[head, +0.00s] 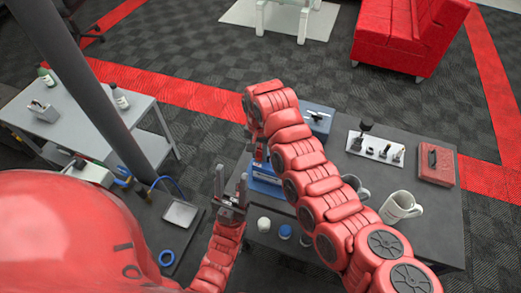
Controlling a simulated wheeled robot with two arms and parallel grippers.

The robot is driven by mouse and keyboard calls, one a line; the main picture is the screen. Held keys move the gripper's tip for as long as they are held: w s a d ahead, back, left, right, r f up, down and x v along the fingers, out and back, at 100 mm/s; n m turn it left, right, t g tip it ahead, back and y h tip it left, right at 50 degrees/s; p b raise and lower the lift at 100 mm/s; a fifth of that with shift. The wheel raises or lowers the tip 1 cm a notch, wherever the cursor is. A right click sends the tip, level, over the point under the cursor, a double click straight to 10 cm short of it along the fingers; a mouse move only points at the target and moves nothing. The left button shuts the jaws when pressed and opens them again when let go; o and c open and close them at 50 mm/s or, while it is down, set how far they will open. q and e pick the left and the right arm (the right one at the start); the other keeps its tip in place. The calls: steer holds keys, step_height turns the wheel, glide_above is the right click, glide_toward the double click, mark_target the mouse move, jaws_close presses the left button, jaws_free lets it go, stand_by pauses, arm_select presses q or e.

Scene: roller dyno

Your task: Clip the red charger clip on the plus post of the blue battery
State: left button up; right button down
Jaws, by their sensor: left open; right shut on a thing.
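The blue battery (262,186) sits on the dark table, partly hidden behind my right arm. My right gripper (260,155) points down just above the battery's far side. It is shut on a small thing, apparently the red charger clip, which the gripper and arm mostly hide. I cannot tell whether the clip touches a post, and the plus post cannot be made out. My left gripper (235,188) is open and empty, fingers upward in the picture, just left of the battery.
A blue box (318,118) stands behind my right arm. A white holder with dark parts (376,148), a red case (436,164) and a light mug (400,207) stand to the right. Small jars (285,231) are near the front. A grey pole (88,78) rises at left.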

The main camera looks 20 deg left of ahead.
steer(key=c, duration=0.6)
jaws_free()
steer(key=r+b, duration=0.1)
steer(key=r, duration=0.3)
steer(key=shift+w+r+b, duration=0.2)
steer(key=shift+r+b, duration=0.15)
steer(key=shift+b, duration=0.05)
step_height(320, 180, up, 13)
steer(key=b, duration=0.1)
steer(key=shift+a+f, duration=0.1)
